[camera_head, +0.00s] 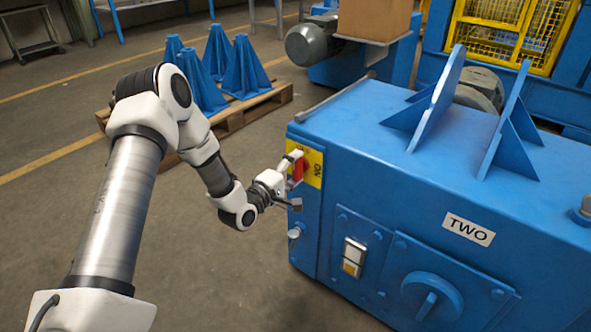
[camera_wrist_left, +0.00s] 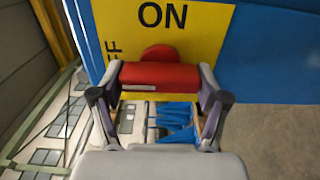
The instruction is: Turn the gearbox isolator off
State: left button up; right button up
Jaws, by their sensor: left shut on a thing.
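The isolator is a red handle (camera_head: 299,168) on a yellow plate (camera_head: 316,167) at the left end of the blue machine marked TWO. In the left wrist view the red handle (camera_wrist_left: 160,76) lies between the fingers of my left gripper (camera_wrist_left: 160,95), which is shut on it. The yellow plate (camera_wrist_left: 205,35) reads ON at the top, and a partly hidden word ending in FF stands at its left. My left gripper (camera_head: 291,186) hides part of the handle in the head view. My right gripper is not in view.
The machine front carries a blue round knob (camera_head: 432,296), a small switch box (camera_head: 354,257) and a TWO label (camera_head: 469,230). Blue stands (camera_head: 218,55) sit on a wooden pallet (camera_head: 235,117) behind my arm.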

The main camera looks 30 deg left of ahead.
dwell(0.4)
pick_arm(q)
jog(key=o, duration=1.2)
jog(key=shift+c, duration=0.2)
jog(key=s, duration=1.2)
jog(key=shift+a, duration=0.45)
